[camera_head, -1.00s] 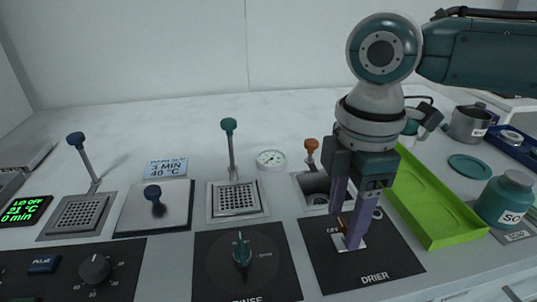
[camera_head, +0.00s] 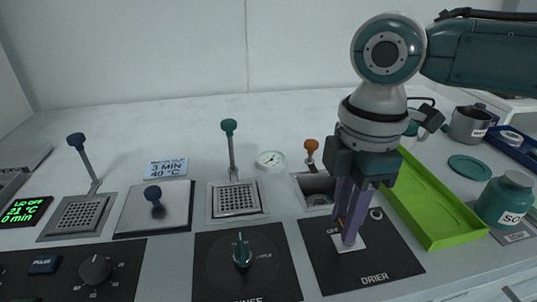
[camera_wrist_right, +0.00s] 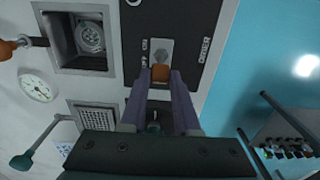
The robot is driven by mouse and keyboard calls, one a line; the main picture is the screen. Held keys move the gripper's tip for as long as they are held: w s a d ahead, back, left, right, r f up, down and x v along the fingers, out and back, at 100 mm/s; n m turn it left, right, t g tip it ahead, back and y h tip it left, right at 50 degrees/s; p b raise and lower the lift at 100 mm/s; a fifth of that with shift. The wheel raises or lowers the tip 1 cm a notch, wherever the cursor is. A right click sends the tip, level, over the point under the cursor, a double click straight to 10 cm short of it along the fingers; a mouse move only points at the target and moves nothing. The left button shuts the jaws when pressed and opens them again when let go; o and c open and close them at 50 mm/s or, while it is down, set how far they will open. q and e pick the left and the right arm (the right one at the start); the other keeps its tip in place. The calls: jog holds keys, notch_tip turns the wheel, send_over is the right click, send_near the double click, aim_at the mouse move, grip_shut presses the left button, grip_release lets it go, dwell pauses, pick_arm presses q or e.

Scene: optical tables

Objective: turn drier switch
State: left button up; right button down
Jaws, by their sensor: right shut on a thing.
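The drier panel (camera_head: 374,262) is a black plate marked DRIER at the front right. It also shows in the right wrist view (camera_wrist_right: 188,25). Its switch has an orange-brown lever (camera_wrist_right: 160,73) on a light plate. My right gripper (camera_head: 346,240) points down at the switch plate, with its purple fingers close together. In the right wrist view the fingers (camera_wrist_right: 160,80) are on either side of the orange lever tip, shut on it. In the head view the fingers mostly hide the lever. My left gripper is not in view.
A green tray (camera_head: 458,236) lies right of the drier panel. A teal jar (camera_head: 505,198) stands beyond it. The rinse panel (camera_head: 212,272) with a green knob (camera_head: 242,252) is to the left. An orange-topped handle (camera_head: 311,146) stands behind, beside a recessed basin (camera_head: 318,200).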

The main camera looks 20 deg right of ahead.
jog(key=shift+s+d+r+y+p, duration=0.1)
jog(key=shift+d+r+y+p, duration=0.1)
jog(key=shift+d+y+p, duration=0.35)
jog(key=shift+y, duration=0.45)
jog(key=shift+s+d+f+t+y+b, duration=0.1)
jog(key=shift+d+t+y+b, duration=0.15)
jog(key=shift+y, duration=0.15)
jog(key=shift+d+f+t+y+b, duration=0.15)
jog(key=shift+t+y, duration=0.1)
jog(key=shift+y, duration=0.15)
jog(key=d+y+b, duration=0.1)
jog(key=y+b, duration=0.1)
jog(key=b, duration=0.1)
jog(key=f+t+y+b, duration=0.1)
jog(key=y+b, duration=0.1)
jog(key=b, duration=0.2)
jog(key=d+y+b, duration=0.1)
jog(key=y+b, duration=0.1)
jog(key=b, duration=0.2)
jog(key=shift+s+d+f+t+y, duration=0.15)
jog(key=shift+s+d+t+y, duration=0.15)
jog(key=shift+d+y, duration=0.1)
jog(key=shift+d+y+b, duration=0.1)
jog(key=shift+y+b, duration=0.5)
jog(key=shift+b, duration=0.5)
jog(key=c, duration=0.6)
grip_release()
jog(key=shift+c, duration=0.2)
